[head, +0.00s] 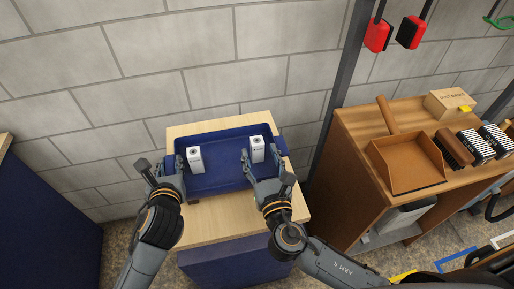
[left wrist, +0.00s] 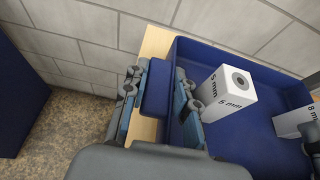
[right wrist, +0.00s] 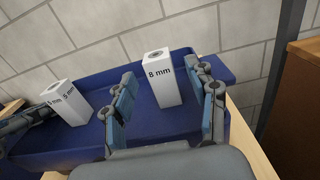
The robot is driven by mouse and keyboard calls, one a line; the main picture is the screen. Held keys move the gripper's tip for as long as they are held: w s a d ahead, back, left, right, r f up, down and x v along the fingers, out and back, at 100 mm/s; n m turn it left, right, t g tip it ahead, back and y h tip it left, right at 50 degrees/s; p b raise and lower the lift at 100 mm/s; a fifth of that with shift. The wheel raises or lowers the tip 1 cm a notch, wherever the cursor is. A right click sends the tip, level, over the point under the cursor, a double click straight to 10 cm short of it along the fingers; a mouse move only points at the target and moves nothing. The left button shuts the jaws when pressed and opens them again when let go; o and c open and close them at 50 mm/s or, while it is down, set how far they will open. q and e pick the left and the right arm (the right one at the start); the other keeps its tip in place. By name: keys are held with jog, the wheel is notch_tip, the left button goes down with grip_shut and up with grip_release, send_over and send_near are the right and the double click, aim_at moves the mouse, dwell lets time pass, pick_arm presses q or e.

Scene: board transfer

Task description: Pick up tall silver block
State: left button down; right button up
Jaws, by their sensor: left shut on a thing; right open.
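Two whitish-silver blocks stand upright in a blue tray (head: 222,181). The left block (head: 195,160) is marked 5 mm in the left wrist view (left wrist: 228,95). The right block (head: 257,149) is marked 8 mm in the right wrist view (right wrist: 163,80) and looks the taller there. My left gripper (head: 167,172) is shut on the tray's left handle (left wrist: 157,88), a blue tab between its fingers. My right gripper (head: 262,170) is open and empty. It is at the tray's right part, on the near side of the 8 mm block, with its fingers apart.
The tray rests on a wooden-topped blue stand (head: 235,218) against a grey block wall (head: 235,60). To the right, a wooden bench (head: 360,125) carries a brown dustpan (head: 405,163), brushes (head: 475,146) and a small box (head: 447,101). A dark post stands between them.

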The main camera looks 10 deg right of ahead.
aim_at(258, 145)
pick_arm(q)
jog(key=shift+w, duration=0.1)
pick_arm(e)
jog(key=shift+w+f, duration=0.1)
jog(key=shift+w, duration=1.15)
grip_shut()
jog(key=shift+r, duration=0.2)
notch_tip(258, 145, up, 10)
jog(key=shift+f, duration=0.1)
pick_arm(q)
jog(key=c, duration=1)
grip_release()
